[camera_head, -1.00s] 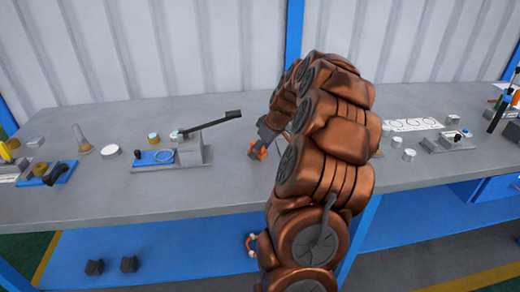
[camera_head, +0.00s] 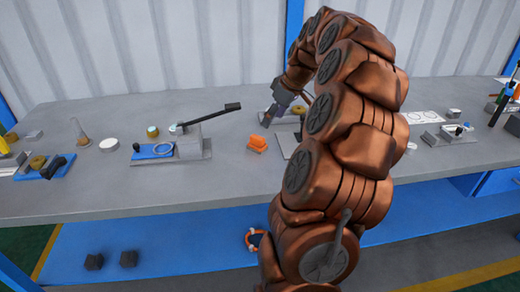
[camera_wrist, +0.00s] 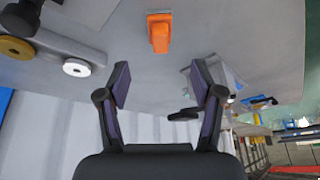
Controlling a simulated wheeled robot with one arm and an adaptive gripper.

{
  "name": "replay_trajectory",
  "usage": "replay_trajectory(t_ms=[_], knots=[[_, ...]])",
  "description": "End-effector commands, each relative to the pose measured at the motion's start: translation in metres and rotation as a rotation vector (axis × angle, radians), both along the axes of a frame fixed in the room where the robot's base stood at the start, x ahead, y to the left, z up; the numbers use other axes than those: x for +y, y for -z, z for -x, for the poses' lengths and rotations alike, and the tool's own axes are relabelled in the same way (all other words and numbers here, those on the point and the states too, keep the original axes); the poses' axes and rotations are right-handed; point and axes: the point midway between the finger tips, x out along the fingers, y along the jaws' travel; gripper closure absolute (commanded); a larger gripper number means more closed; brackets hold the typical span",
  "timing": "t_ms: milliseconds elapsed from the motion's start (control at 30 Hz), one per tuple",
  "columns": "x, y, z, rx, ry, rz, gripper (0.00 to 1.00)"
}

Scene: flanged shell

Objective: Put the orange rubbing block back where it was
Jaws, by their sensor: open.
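The orange rubbing block (camera_head: 257,143) sits on the grey bench top, right of the lever press and left of my arm. It also shows near the top middle of the wrist view (camera_wrist: 159,34), beyond the fingertips. My gripper (camera_head: 284,100) is behind the block in the head view, apart from it and partly hidden by my arm. In the wrist view my gripper (camera_wrist: 160,85) is open, with nothing between its two fingers.
The lever press (camera_head: 190,143) with its black handle stands left of the block on the grey bench (camera_head: 130,195). A blue fixture (camera_head: 42,167) is farther left. Small parts and a white sheet (camera_head: 423,117) lie at right. The bench front is clear.

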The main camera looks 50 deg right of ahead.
Motion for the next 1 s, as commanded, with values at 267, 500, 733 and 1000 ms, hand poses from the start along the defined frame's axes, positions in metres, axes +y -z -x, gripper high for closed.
replay_trajectory(t_ms=[267, 500, 733, 1000], knots=[[0.025, -0.003, -0.006, 0.013, -0.019, -0.012, 0.34], [0.154, -0.003, -0.009, 0.116, -0.085, -0.065, 0.34], [0.269, 0.011, 0.035, 0.259, -0.096, -0.072, 0.34], [0.354, 0.041, 0.126, 0.422, -0.040, -0.026, 0.34]])
